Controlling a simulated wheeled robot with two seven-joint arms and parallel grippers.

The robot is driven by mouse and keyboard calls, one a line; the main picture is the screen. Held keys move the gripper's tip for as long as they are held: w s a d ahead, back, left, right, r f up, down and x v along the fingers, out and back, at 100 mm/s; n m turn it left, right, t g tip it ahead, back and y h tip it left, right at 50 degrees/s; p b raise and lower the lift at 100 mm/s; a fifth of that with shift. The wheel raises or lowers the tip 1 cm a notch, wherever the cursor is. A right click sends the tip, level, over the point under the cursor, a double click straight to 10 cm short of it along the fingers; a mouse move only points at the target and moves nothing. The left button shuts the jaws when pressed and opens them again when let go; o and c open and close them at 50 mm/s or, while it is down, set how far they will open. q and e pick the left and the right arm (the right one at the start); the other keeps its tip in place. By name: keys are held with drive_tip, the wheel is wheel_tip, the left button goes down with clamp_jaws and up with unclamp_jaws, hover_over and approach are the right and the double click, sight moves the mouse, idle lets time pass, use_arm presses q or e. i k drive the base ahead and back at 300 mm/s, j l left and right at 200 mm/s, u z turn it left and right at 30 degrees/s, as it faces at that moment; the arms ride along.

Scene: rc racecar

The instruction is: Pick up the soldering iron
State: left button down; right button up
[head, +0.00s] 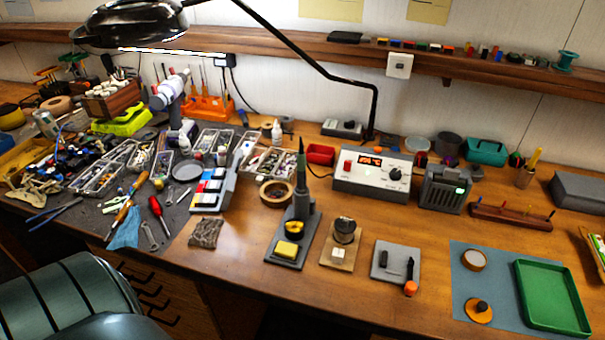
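A soldering iron (301,188) stands nearly upright in its holder on a dark grey stand (274,263), near the middle of the workbench. Its narrow end points up. The stand also bears a yellow sponge (287,249) and a round yellow piece (294,228). A white soldering station (372,182) with a lit red display stands behind and to the right of the iron. The iron's lower end is hidden in the holder. Neither of my grippers shows in the head view.
A small wooden stand (342,259) and a grey plate (384,272) lie right of the iron stand. A tape roll (274,192) lies behind left. A lamp (130,22) hangs above the back left. A green chair (80,290) fills the lower left. Bare wood (235,265) lies left of the stand.

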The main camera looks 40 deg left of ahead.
sight(301, 188)
drive_tip(key=j+u, duration=0.1)
drive_tip(key=u, duration=1.05)
drive_tip(key=i+l, duration=0.05)
